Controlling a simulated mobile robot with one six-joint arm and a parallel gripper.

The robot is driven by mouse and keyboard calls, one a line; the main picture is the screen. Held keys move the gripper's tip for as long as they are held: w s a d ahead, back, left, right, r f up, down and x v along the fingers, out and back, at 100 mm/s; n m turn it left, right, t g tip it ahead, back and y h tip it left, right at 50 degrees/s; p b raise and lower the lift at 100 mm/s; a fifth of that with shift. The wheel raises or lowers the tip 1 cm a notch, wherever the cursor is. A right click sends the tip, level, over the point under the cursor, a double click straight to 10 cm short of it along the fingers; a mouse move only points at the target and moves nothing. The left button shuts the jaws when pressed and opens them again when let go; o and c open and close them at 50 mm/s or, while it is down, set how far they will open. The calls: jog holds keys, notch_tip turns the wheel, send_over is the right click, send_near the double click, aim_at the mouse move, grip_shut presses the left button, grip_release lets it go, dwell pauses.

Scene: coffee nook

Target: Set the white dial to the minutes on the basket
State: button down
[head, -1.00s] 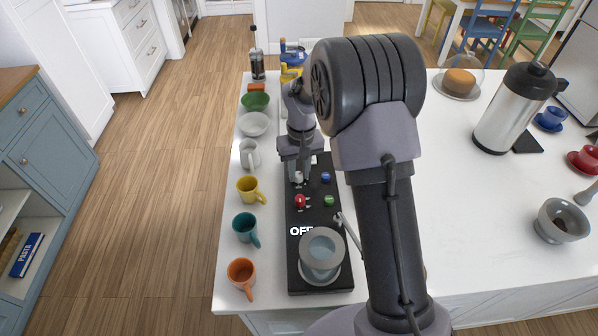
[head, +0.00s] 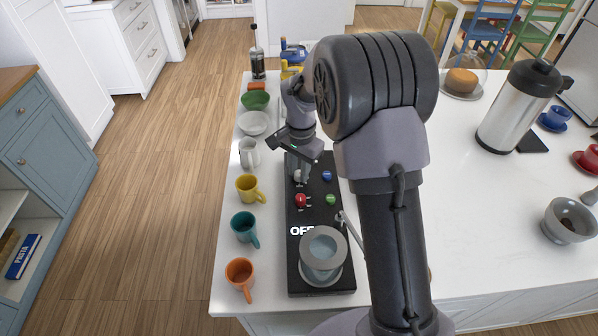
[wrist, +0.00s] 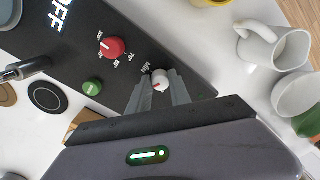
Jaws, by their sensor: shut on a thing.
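The white dial (head: 298,177) sits on the black machine (head: 296,217), behind a red dial (head: 301,200). My gripper (wrist: 160,78) is shut on the white dial, with one finger on each side of it, seen in the wrist view. The dial (wrist: 161,76) has a red mark facing down and to the left in that view. A grey round vessel (head: 321,274) stands at the front of the machine. I cannot make out a basket showing minutes.
Blue (head: 327,175) and green (head: 330,199) knobs sit to the right of the dials. A white mug (head: 248,152), yellow mug (head: 247,187) and teal mug (head: 243,227) stand left of the machine. A steel flask (head: 512,108) stands right, beyond clear counter.

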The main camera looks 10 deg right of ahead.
aim_at(298, 175)
jog(key=m+b, duration=0.2)
jog(key=m, duration=0.4)
jog(key=m+b, duration=0.2)
jog(key=m, duration=0.4)
jog(key=shift+w+m, duration=0.1)
jog(key=shift+m, duration=0.3)
dwell(0.4)
jog(key=c, duration=1.2)
grip_release()
jog(key=r+p, duration=0.2)
jog(key=r, duration=0.3)
jog(key=r+p, duration=0.1)
jog(key=r, duration=0.5)
jog(key=r+p, duration=0.2)
jog(key=r, duration=0.4)
jog(key=shift+s+a+r+p, duration=0.2)
jog(key=shift+s+r+p, duration=0.05)
jog(key=shift+s+p, duration=0.05)
jog(key=shift+s, duration=0.1)
